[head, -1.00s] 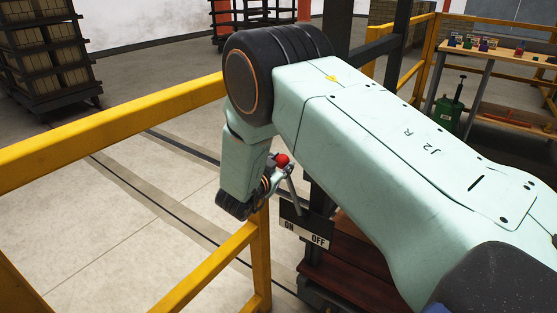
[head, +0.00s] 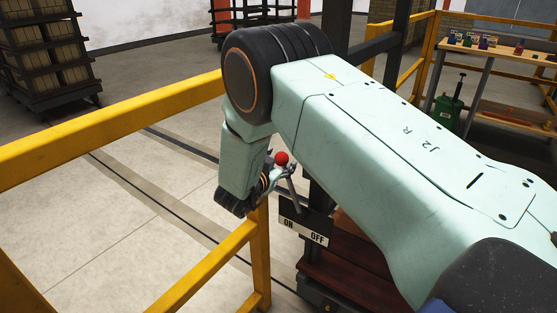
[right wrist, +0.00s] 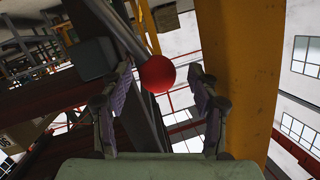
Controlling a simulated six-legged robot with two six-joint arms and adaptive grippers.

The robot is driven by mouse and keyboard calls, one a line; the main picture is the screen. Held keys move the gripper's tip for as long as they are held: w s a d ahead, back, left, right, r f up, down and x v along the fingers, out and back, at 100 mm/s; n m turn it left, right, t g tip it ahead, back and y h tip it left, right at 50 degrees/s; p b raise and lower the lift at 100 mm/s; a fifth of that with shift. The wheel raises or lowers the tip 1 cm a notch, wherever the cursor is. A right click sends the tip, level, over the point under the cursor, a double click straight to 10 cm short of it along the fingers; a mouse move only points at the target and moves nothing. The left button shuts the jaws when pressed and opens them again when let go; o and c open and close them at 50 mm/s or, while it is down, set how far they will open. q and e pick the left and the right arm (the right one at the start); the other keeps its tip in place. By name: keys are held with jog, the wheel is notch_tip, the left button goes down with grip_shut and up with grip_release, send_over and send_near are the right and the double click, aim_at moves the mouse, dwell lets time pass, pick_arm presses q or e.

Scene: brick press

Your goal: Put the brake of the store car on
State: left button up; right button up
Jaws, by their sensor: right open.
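The brake lever has a red ball knob (head: 282,158) on a thin grey rod. It rises beside a dark plate marked ON and OFF (head: 303,229), on the store car (head: 350,277) with its dark red-brown deck. The rod leans left toward its top; I cannot tell its exact setting. My right gripper (head: 279,173) is at the knob, partly hidden by my wrist. In the right wrist view the red knob (right wrist: 157,74) shows between the two spread fingers of my right gripper (right wrist: 163,86), with gaps on both sides. My left gripper is out of view.
A yellow railing (head: 120,125) crosses on the left, and its post (head: 260,260) stands close to my right wrist. A rack of bricks (head: 45,50) stands at the back left. A workbench (head: 500,55) with small coloured items is at the back right.

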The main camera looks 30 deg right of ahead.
jog(key=v, duration=0.7)
jog(key=shift+a, duration=0.2)
jog(key=shift+s+r, duration=0.1)
jog(key=shift+s, duration=0.1)
